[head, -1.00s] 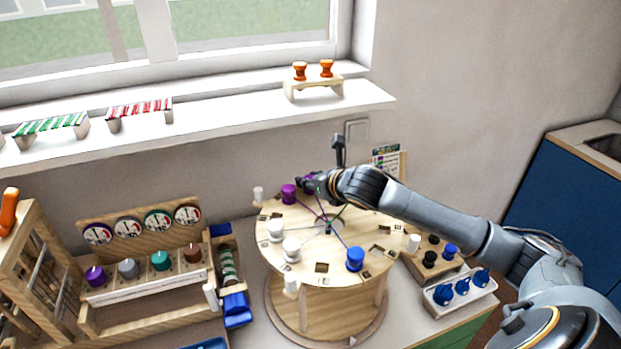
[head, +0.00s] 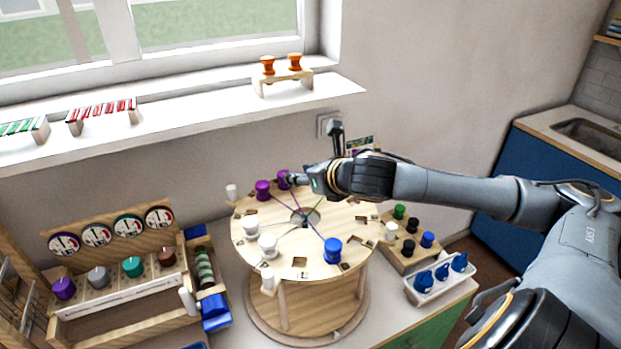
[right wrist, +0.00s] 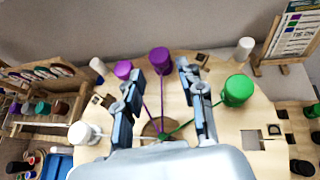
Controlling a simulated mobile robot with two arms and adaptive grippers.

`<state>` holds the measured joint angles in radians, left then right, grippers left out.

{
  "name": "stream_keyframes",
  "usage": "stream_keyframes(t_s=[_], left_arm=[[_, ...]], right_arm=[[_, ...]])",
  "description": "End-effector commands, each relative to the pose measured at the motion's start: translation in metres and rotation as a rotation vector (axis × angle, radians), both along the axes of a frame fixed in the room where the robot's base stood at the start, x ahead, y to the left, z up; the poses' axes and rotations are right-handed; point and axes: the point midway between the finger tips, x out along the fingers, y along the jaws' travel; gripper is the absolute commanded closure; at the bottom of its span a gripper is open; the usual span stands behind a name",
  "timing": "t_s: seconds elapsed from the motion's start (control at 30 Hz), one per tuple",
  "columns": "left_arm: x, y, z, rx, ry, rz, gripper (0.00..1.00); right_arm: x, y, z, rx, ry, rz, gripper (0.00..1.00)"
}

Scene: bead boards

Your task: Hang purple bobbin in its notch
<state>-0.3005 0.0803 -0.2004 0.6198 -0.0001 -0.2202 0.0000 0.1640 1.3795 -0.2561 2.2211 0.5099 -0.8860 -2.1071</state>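Two purple bobbins stand side by side at the far rim of the round wooden board (head: 345,222). One purple bobbin (head: 263,190) is to the left; the other purple bobbin (head: 284,180) is in front of my right gripper (head: 298,180). In the right wrist view my right gripper (right wrist: 162,76) is open, its fingers apart on either side of the second purple bobbin (right wrist: 160,60), with visible gaps. Purple threads run from both to the board's centre. The notch under the second bobbin is hidden, so its seating cannot be told. My left gripper is out of view.
White bobbins (head: 267,245), a blue bobbin (head: 333,250) and a green bobbin (right wrist: 237,90) also sit around the board. White pegs (head: 231,191) stand at the rim. A bobbin rack (head: 120,292) is left; a wooden stand (head: 416,258) and white tray (head: 444,287) are right.

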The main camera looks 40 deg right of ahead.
Motion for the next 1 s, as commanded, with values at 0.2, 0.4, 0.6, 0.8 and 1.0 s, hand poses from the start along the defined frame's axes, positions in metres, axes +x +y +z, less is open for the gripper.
stream_keyframes(t_s=[0.2,0.4,0.6,0.8,1.0], left_arm=[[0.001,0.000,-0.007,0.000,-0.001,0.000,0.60],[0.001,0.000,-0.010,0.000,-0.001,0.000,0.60],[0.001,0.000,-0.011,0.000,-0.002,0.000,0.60],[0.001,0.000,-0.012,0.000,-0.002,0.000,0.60],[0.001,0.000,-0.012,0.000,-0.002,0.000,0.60]], right_arm=[[-0.017,0.001,0.010,-0.011,-0.005,0.003,0.61],[-0.026,0.001,0.016,-0.008,-0.006,0.002,0.61],[-0.033,0.003,0.017,-0.002,0.000,0.003,0.61],[-0.034,0.004,0.018,0.001,0.002,0.004,0.61],[-0.034,0.004,0.018,0.002,0.001,0.004,0.61]])
